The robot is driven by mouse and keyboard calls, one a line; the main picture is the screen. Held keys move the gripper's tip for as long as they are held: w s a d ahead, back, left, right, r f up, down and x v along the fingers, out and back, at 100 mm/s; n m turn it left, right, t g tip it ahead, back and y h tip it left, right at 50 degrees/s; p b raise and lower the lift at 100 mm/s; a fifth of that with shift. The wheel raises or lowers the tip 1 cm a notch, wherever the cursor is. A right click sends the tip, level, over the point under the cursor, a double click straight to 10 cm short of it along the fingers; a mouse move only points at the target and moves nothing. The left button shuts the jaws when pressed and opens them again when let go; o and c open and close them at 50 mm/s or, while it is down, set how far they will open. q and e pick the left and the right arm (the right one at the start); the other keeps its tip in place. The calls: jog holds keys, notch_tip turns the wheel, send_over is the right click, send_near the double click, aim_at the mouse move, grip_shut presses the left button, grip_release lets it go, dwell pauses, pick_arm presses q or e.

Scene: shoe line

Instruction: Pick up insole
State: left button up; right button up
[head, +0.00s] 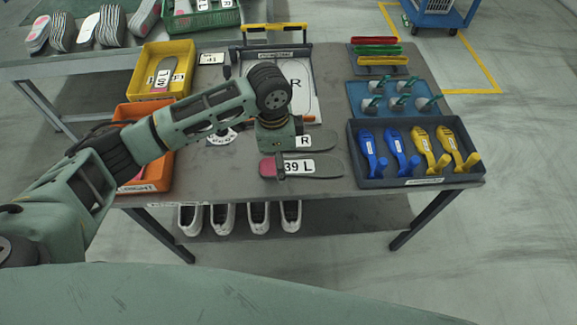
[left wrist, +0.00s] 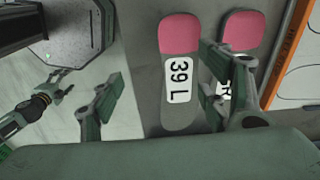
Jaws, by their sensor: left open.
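Two grey insoles with pink heels lie side by side on the grey table. The insole marked 39 L (head: 322,166) is nearer the front edge; it also shows in the left wrist view (left wrist: 179,110). The insole marked R (head: 325,140) lies behind it, partly hidden by my left gripper; the left wrist view shows its pink heel (left wrist: 241,30). My left gripper (left wrist: 160,68) is open and empty above the insoles, its fingers on either side of the 39 L insole in that view. A small gripper, apparently my right one (left wrist: 60,88), shows at the left wrist view's left side.
A white board with an R (head: 303,90) lies behind the insoles. A dark tray (head: 400,183) of blue and yellow shoe-shaped tools stands at right. Orange (head: 158,170) and yellow (head: 138,80) bins stand at left. White shoes (head: 258,218) sit on the lower shelf.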

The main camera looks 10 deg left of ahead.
aim_at(272, 167)
pick_arm(q)
jog(key=w+a+r, duration=0.1)
jog(key=w+a, duration=0.1)
jog(key=shift+a+r+y, duration=0.3)
jog(key=shift+a+r, duration=0.05)
jog(key=shift+w+a+f, duration=0.1)
jog(key=shift+w+a, duration=0.05)
jog(key=shift+a, duration=0.05)
notch_tip(272, 167, down, 7)
jog(key=shift+d+f+p, duration=0.15)
jog(key=shift+p, duration=0.45)
jog(key=c, duration=1.1)
jog(key=shift+c, duration=0.2)
